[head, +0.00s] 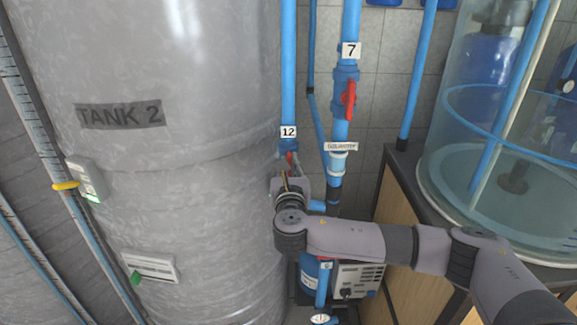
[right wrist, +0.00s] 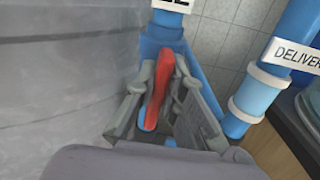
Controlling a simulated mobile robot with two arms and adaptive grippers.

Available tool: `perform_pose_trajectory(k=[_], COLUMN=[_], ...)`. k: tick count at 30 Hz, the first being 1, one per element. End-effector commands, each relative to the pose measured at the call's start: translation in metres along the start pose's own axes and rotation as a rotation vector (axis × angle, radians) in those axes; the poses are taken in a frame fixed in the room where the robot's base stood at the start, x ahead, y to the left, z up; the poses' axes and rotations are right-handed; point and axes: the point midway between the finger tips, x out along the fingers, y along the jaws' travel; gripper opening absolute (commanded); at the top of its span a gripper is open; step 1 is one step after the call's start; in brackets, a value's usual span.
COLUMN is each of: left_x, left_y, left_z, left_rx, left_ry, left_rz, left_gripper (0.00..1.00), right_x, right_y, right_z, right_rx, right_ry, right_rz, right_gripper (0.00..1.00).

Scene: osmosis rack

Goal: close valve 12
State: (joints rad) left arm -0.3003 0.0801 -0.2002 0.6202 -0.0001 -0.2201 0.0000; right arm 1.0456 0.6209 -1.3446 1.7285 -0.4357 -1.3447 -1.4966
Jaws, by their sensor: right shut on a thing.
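Valve 12 is on the blue pipe (head: 288,70) beside the grey tank, under the white label "12" (head: 288,132). Its red handle (head: 290,158) is mostly hidden by my right gripper (head: 289,176) in the head view. In the right wrist view the red handle (right wrist: 159,88) runs lengthwise between the two grey fingers of my right gripper (right wrist: 168,95), which is shut on it. The blue valve body (right wrist: 160,38) is just beyond the fingertips. My left gripper is not in view.
The large grey tank, "TANK 2" (head: 200,60), stands close on the left. Valve 7 with a red handle (head: 349,98) is on the pipe to the right. A clear cylindrical tank (head: 440,165) stands on a wooden cabinet at right. A pump unit (head: 357,278) is below.

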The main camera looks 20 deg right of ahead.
Motion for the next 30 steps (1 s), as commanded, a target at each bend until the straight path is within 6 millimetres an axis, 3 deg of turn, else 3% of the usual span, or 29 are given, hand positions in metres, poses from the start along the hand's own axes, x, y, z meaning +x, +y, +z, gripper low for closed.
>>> perform_pose_trajectory(k=[30], left_x=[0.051], left_y=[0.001], left_z=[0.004], left_rx=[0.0], left_ry=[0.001], left_rz=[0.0], left_gripper=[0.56], right_x=[-0.001], right_y=[-0.01], right_z=[-0.009], right_rx=[0.894], right_ry=[0.002], right_rz=[-0.002], right_gripper=[0.0])
